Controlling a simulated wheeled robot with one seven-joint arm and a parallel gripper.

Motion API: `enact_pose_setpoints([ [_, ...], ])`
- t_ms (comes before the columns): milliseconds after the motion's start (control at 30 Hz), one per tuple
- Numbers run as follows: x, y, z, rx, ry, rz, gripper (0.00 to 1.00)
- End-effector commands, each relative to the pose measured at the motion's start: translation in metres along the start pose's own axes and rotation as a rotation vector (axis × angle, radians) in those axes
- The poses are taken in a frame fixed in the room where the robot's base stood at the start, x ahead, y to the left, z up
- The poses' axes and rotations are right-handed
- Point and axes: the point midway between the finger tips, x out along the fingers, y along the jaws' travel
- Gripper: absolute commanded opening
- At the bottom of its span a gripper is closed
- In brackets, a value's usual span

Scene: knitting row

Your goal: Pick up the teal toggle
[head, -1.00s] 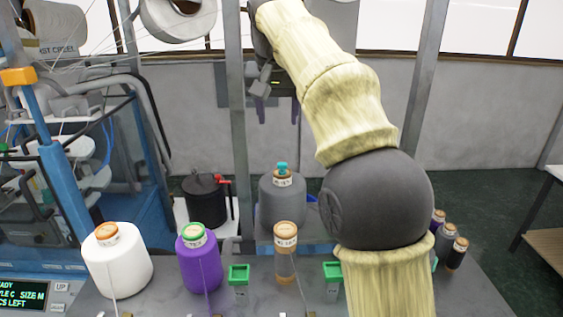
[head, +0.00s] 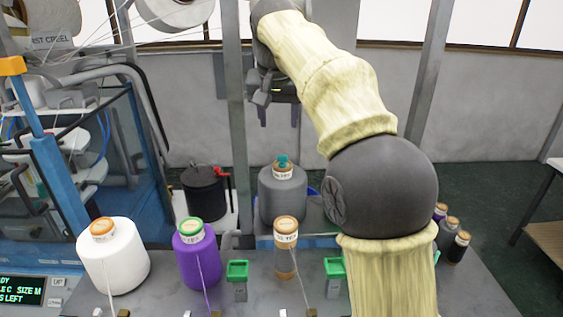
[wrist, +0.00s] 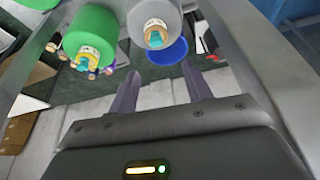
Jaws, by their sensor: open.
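A teal toggle (head: 283,160) sits on top of a grey yarn cone (head: 283,196), above its paper label. In the wrist view, the teal toggle (wrist: 155,39) shows on the end of the grey cone (wrist: 140,15). A second teal piece (wrist: 82,62) shows on a green cone (wrist: 90,32) in the wrist view; I cannot make it out in the head view. My gripper (head: 279,115) has two purple fingers spread apart and empty. In the head view they hang above and apart from the toggle. The gripper (wrist: 160,73) also shows in the wrist view.
A blue dish (wrist: 168,52) lies beside the grey cone. White (head: 112,265), purple (head: 196,262) and brown (head: 286,262) cones stand in front. A black pot (head: 205,195) with a red handle is left. A metal post (head: 238,130) stands close beside my gripper.

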Motion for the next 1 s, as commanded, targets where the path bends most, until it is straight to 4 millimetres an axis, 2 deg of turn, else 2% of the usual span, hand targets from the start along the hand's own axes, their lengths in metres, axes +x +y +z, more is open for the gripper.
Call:
enact_pose_setpoints([
  [100, 0.022, 0.000, 0.001, -0.001, -0.003, 0.001, 0.49],
  [400, 0.069, -0.004, 0.002, -0.008, -0.003, -0.002, 0.49],
  [533, 0.076, -0.003, 0.001, -0.006, 0.000, -0.002, 0.49],
  [867, 0.079, 0.000, 0.001, -0.003, -0.001, 0.000, 0.49],
  [1000, 0.090, 0.002, 0.001, -0.003, -0.003, 0.000, 0.49],
])
